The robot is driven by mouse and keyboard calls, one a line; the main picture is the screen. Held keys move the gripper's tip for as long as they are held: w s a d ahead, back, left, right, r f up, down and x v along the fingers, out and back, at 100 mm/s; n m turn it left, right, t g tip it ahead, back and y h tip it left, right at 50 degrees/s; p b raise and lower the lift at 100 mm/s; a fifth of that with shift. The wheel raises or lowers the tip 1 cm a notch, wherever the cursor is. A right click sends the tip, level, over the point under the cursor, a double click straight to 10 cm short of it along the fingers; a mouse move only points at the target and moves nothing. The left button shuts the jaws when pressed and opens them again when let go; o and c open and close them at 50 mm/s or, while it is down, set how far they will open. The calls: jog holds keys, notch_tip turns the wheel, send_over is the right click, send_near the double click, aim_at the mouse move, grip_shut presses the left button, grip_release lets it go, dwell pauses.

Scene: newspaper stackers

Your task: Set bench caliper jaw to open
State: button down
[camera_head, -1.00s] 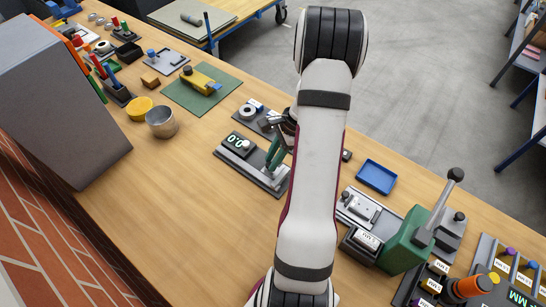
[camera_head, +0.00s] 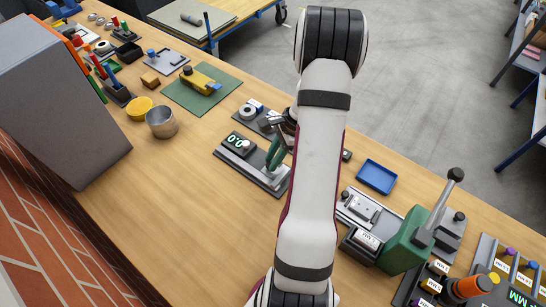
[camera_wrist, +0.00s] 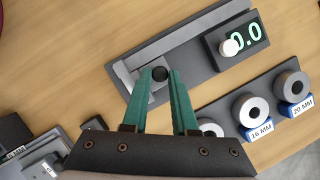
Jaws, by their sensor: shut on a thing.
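The bench caliper (camera_head: 236,160) is a grey rail on the table, with a dark display box (camera_head: 238,143) reading 0.0. It also shows in the wrist view (camera_wrist: 190,50), where the display (camera_wrist: 244,38) reads 0.0. A small dark round knob (camera_wrist: 160,73) stands on the caliper's sliding jaw (camera_wrist: 133,82). My gripper (camera_wrist: 161,74) has its two green fingers on either side of this knob and is shut on it. In the head view my gripper (camera_head: 271,166) is over the right end of the caliper, partly hidden by my arm.
Grey ring gauges (camera_wrist: 252,108) with blue 16 MM and 20 MM labels stand on a dark tray beside the caliper. A metal cup (camera_head: 161,122) is left of it. A blue tray (camera_head: 376,177) and green press (camera_head: 405,243) stand right. The table's near left is clear.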

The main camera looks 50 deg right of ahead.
jog(key=shift+w, duration=0.1)
jog(key=shift+w, duration=2.3)
jog(key=c, duration=0.7)
grip_release()
jog(key=v, duration=1.6)
jog(key=shift+s+f, duration=0.1)
